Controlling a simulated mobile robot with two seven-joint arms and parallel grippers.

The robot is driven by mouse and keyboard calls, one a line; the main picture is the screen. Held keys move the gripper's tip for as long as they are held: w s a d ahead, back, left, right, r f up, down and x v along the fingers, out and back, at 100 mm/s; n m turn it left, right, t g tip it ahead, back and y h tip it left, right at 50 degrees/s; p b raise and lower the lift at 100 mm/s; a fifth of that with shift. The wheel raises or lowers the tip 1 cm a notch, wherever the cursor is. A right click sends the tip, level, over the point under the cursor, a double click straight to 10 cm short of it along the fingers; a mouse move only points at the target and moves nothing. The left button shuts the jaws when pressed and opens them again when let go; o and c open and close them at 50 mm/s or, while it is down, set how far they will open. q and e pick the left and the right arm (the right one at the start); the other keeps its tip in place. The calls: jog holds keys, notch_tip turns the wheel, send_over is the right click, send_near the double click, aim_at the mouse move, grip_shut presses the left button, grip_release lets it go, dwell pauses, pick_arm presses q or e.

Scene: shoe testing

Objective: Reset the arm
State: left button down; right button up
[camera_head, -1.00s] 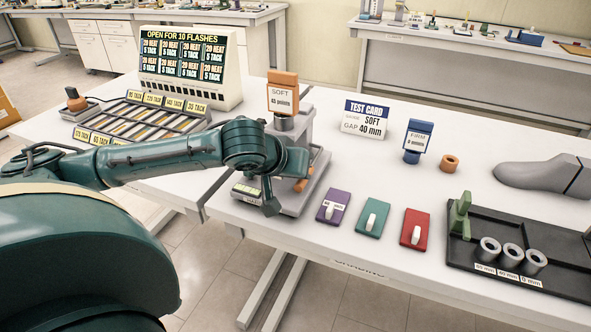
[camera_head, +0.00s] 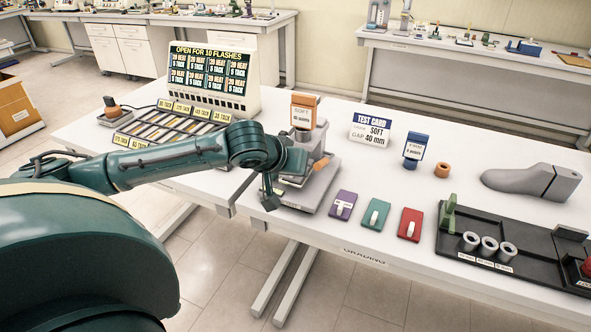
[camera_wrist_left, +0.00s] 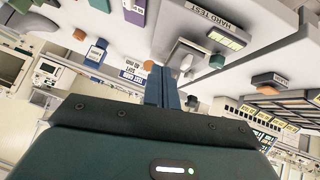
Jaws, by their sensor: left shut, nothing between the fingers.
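My left arm (camera_head: 175,160), dark green, comes in from the left and is bent at a joint near the grey test stand (camera_head: 312,185). My left gripper (camera_head: 270,198) points down at the stand's front left, close to the table's front edge. In the left wrist view its two fingers (camera_wrist_left: 162,88) are together with nothing between them. Whether the gripper touches the stand cannot be told. The arm partly hides the stand, which carries an orange block labelled SOFT (camera_head: 303,110). My right gripper does not show.
A black tray (camera_head: 520,235) holds grey rings. A grey shoe last (camera_head: 530,180), test card (camera_head: 370,130) and display (camera_head: 213,80) stand farther back.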

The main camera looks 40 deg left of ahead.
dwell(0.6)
pick_arm(q)
jog(key=s+d+f+m+h, duration=0.2)
jog(key=d+f, duration=0.4)
jog(key=f, duration=0.1)
jog(key=s+d+f+m+h, duration=0.2)
jog(key=s+d+f, duration=0.1)
jog(key=d+f, duration=0.4)
jog(key=s+d+f+m, duration=0.1)
jog(key=s+d+f, duration=0.1)
jog(key=s+f, duration=0.3)
jog(key=s+d+f+m+t+y, duration=0.1)
jog(key=s+d+f, duration=0.2)
jog(key=s+f, duration=0.3)
jog(key=s, duration=0.3)
jog(key=shift+s+f, duration=0.2)
jog(key=shift+d, duration=0.15)
